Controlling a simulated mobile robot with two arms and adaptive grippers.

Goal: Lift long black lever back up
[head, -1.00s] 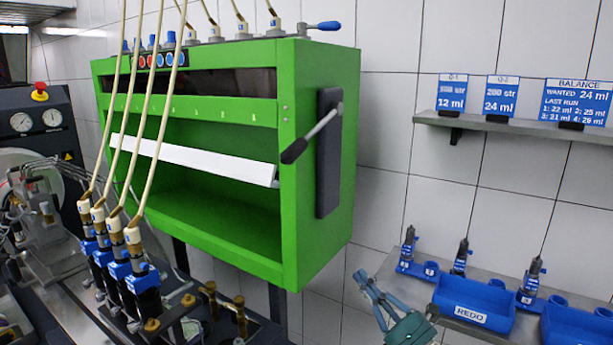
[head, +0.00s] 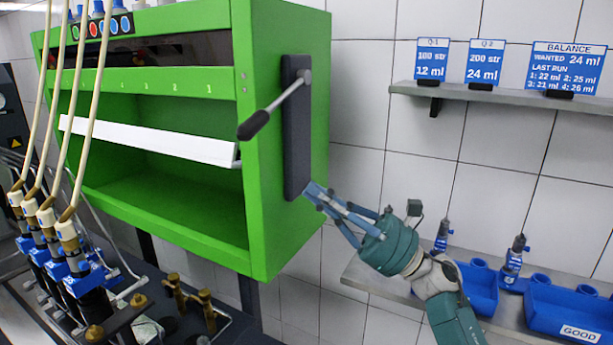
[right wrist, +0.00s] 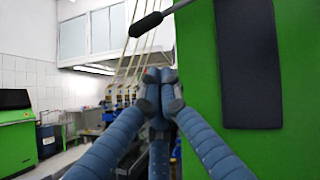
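The long lever (head: 273,110) has a metal rod and a black grip. It is mounted on a dark plate (head: 297,130) on the right side of the green cabinet (head: 262,60). The rod slants down and left from its pivot, so the grip hangs low toward the front. In the right wrist view the lever's black grip (right wrist: 146,24) is at the top, above the fingers. My right gripper (head: 314,194) is below the lever, near the plate's lower end, and holds nothing. Its fingertips (right wrist: 160,76) look close together in the right wrist view. My left gripper is not in view.
Blue bins (head: 560,312) and injectors stand on a shelf at the lower right. Blue sign cards (head: 570,68) stand on a wall shelf above. Hoses (head: 92,110) run down in front of the cabinet at the left.

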